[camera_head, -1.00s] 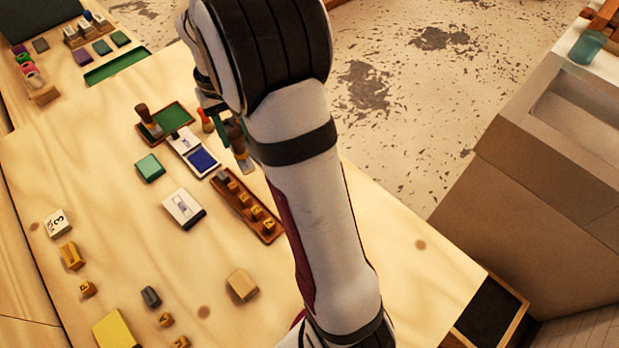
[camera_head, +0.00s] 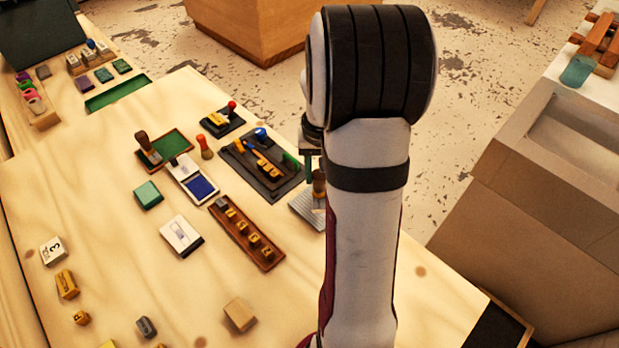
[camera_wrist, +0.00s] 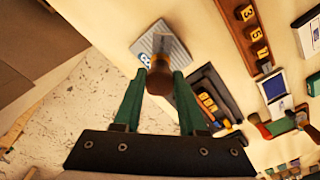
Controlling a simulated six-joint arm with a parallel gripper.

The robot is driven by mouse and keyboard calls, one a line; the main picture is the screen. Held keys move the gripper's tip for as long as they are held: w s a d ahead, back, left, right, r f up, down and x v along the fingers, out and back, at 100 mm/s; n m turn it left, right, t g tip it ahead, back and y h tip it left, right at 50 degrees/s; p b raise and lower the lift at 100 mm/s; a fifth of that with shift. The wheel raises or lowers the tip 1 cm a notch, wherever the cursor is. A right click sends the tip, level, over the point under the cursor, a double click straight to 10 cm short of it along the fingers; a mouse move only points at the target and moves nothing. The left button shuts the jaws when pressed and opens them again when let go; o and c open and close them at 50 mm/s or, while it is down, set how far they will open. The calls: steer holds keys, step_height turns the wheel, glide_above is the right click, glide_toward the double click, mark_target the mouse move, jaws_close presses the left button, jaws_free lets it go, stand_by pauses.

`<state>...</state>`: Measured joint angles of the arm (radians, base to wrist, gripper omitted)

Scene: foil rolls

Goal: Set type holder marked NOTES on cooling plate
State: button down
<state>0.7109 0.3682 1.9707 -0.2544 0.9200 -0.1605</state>
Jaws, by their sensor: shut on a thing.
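My gripper (camera_wrist: 160,74) has green fingers closed on the brown wooden handle of a type holder (camera_wrist: 159,82). In the head view the brown handle (camera_head: 319,186) shows beside my arm, below the wrist. A grey ribbed plate (camera_head: 301,204), which looks like the cooling plate, lies at the right edge of the tabletop items, partly hidden by my arm. In the wrist view the plate (camera_wrist: 177,49) is just beyond the handle, with a blue-and-white mark (camera_wrist: 143,59) at its edge. The held holder is over or at the plate; contact and its NOTES marking cannot be made out.
A dark tray (camera_head: 283,192) with a blue-knobbed tool and brass type lies left of the plate. A wooden type rack (camera_head: 233,228) and blue ink pad (camera_head: 202,187) are farther left. The table's edge and floor are close on the right.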

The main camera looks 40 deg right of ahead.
steer(key=shift+w+a+f, duration=0.1)
steer(key=shift+w+f, duration=0.1)
steer(key=shift+f, duration=0.95)
steer(key=shift+w+a+f, duration=0.1)
steer(key=shift+w+f, duration=0.1)
steer(key=shift+f, duration=0.9)
steer(key=shift+c, duration=2.3)
jaws_free()
steer(key=shift+f, duration=0.15)
